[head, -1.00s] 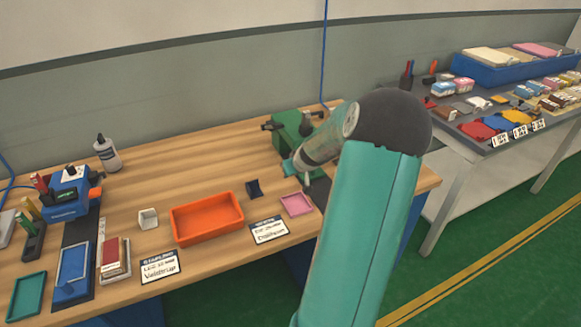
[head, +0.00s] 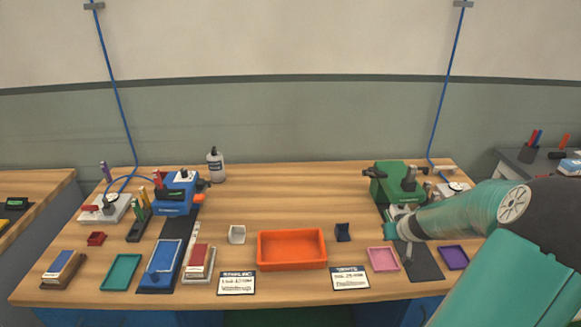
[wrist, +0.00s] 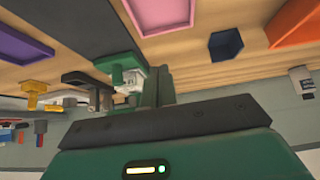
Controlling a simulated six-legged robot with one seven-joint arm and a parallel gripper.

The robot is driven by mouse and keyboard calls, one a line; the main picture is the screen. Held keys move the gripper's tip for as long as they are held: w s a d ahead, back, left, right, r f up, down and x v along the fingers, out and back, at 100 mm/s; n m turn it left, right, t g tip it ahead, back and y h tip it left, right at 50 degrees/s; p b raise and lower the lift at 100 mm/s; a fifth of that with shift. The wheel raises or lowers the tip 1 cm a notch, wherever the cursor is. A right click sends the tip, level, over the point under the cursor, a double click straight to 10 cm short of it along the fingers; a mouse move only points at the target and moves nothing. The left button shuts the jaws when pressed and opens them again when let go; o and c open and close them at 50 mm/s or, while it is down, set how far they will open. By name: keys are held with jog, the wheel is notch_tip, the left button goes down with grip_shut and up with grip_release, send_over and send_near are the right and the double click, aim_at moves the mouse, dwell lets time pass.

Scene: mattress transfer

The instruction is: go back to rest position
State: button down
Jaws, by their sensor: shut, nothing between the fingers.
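My gripper (head: 406,260) hangs at the end of my green arm in the head view, over the right part of the workbench. It is shut, small in the picture, and shows nothing held. It is in front of the green machine (head: 384,185), close to the pink tray (head: 383,259) and over the dark mat (head: 424,264). I cannot tell its exact height above the mat. In the wrist view the pink tray (wrist: 160,14), purple tray (wrist: 20,46) and dark blue holder (wrist: 226,46) appear upside down.
The workbench (head: 320,180) also bears an orange tray (head: 291,250), a blue machine (head: 176,192), a teal tray (head: 121,272), a white bottle (head: 215,165) and two label cards. Another table (head: 510,163) stands at the right. A blue cable (head: 447,90) runs up the wall behind.

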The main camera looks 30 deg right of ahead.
jog(key=w+a+r+n+g+y, duration=0.15)
jog(key=w+a+r, duration=0.35)
jog(key=a, duration=0.8)
jog(key=w+a+r+n, duration=0.3)
jog(key=a+r, duration=0.3)
jog(key=a, duration=0.7)
jog(key=s+a+r, duration=0.3)
jog(key=s+a, duration=0.1)
jog(key=a, duration=0.3)
jog(key=s+a+r+n+y, duration=0.1)
jog(key=s+a+r, duration=0.2)
jog(key=s+a, duration=0.2)
jog(key=s+a+r+y, duration=0.1)
jog(key=s+a+r, duration=0.2)
jog(key=a, duration=0.6)
jog(key=shift+s+a+r, duration=0.15)
jog(key=shift+s+a, duration=0.25)
jog(key=shift+s, duration=0.45)
jog(key=shift+d+t+y, duration=0.15)
jog(key=shift+t+y, duration=0.1)
